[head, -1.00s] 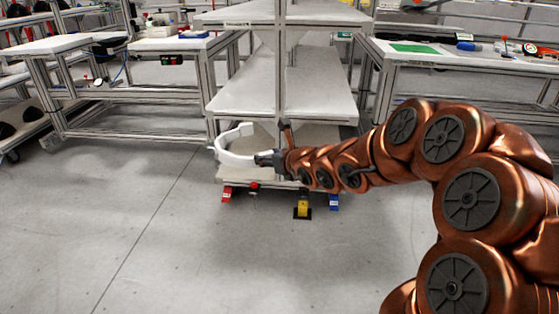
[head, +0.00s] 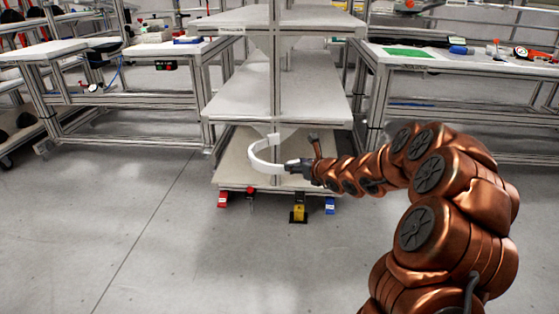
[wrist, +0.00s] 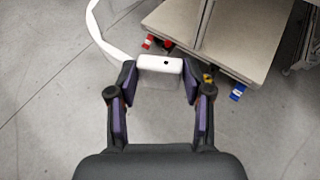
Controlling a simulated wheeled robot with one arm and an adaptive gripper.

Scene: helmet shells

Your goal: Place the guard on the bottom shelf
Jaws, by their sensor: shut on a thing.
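The guard (head: 256,164) is a white curved band. My gripper (head: 296,165) is shut on one end of it at the front of the rack. In the wrist view, this white end block (wrist: 160,70) sits between the fingertips of my gripper (wrist: 159,82), and the band curves off to the upper left. The bottom shelf (head: 232,176) is a pale board low on the rack. In the head view the guard overlaps this shelf, below the middle shelf. I cannot tell whether it touches the board. The shelf also shows in the wrist view (wrist: 240,30).
The middle shelf (head: 310,90) hangs above, and a central upright (head: 277,75) stands at the front. Red, yellow and blue caster parts (head: 299,213) sit under the bottom shelf. Workbenches stand left (head: 150,48) and right (head: 450,60). The floor in front is clear.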

